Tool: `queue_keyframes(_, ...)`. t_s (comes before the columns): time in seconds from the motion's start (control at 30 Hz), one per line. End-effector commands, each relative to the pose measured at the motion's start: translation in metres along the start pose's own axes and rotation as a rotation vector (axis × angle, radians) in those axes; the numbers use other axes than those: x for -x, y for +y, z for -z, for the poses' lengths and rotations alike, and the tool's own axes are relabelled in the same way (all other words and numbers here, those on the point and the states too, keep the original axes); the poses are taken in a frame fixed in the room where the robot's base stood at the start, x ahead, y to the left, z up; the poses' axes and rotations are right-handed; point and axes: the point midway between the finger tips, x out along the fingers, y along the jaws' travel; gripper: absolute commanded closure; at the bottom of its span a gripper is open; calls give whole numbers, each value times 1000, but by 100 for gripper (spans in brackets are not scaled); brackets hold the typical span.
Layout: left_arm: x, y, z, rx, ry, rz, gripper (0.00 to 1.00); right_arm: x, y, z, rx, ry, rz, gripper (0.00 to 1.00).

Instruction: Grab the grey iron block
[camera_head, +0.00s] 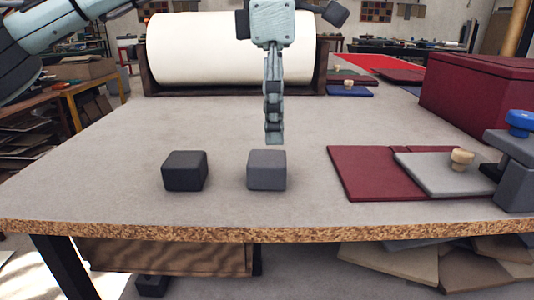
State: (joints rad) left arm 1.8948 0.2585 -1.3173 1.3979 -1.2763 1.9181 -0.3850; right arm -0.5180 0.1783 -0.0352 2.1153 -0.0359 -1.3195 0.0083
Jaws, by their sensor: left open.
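The grey iron block (266,171) sits on the table near its front edge, in the middle of the head view. A darker, near-black block (184,172) of similar size sits to its left, with a clear gap between them. My left gripper (274,138) points straight down above and slightly behind the grey block, apart from it. It is seen edge-on, open, with nothing visible in it. My right gripper is not in view.
A dark red cover (362,175) with a grey board (440,176) and a wooden knob lies to the right. A dark clamp with a blue knob (520,122) and a red box (480,95) stand further right. A large white roll (200,50) lies at the back. The table's left side is clear.

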Motion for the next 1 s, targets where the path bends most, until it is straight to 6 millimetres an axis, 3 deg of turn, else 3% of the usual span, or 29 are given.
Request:
queue_keyframes(0.27, -22, 1, 10, 8, 37, -11, 24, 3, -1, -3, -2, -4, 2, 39)
queue_keyframes(0.6, -67, 0, 15, 7, 34, -10, 24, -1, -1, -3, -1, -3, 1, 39)
queue_keyframes(0.9, -72, 0, 15, 7, 33, -12, 24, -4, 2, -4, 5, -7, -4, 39)
queue_keyframes(1.0, -72, 0, 15, 7, 33, -12, 35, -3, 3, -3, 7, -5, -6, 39)
